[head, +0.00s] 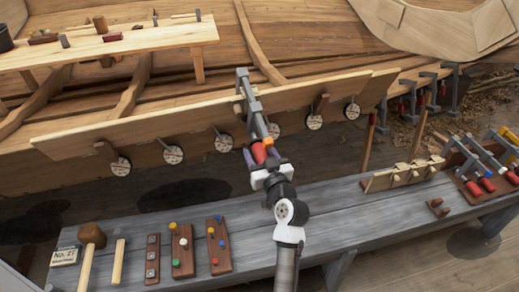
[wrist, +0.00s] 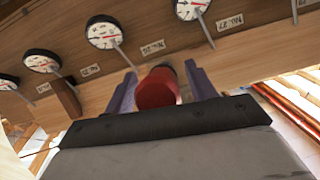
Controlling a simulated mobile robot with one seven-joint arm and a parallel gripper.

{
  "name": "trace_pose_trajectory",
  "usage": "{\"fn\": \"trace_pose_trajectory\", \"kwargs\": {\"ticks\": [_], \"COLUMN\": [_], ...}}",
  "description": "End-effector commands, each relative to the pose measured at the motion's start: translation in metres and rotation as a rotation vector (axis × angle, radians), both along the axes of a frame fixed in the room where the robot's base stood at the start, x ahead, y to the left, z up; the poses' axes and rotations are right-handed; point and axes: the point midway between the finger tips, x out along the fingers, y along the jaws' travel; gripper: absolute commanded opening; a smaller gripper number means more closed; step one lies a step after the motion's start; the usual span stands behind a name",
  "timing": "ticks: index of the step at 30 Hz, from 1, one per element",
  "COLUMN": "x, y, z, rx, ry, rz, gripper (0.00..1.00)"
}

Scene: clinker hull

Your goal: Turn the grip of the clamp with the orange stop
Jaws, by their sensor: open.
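A grey bar clamp (head: 255,105) sits over the upper edge of the long plank, in line with my arm. Its red grip (head: 259,153) hangs at the lower end; a small orange patch (head: 268,141) beside it looks like the stop. My gripper (head: 261,157) is at the grip, its purple fingers apart on either side of it. In the wrist view the red grip (wrist: 157,88) stands between the open fingers (wrist: 161,78), with gaps hard to judge. The orange stop is not visible there.
Round dials (head: 173,155) line the plank (head: 110,138) on both sides of the clamp. More clamps with red grips (head: 420,98) hang at right. A grey bench (head: 330,212) below holds mallets (head: 91,236), peg boards (head: 218,246) and a clamp rack (head: 468,182).

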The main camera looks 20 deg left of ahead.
Motion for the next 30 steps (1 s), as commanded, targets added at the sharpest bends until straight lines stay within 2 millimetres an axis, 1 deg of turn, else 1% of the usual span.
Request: {"fn": "trace_pose_trajectory", "kwargs": {"ticks": [3,10,20,21,30], "x": [0.0028,0.0030,0.0028,0.0028,0.0026], "y": [0.0030,0.0031,0.0029,0.0029,0.0028], "z": [0.0001,-0.0005,-0.0003,-0.0004,-0.0021], "rx": [0.000,0.000,0.000,0.000,0.036], "ry": [0.000,0.000,0.000,0.000,0.031], "rz": [0.001,0.001,0.001,0.001,0.019], "gripper": [0.56,0.56,0.12,0.11,0.11]}}
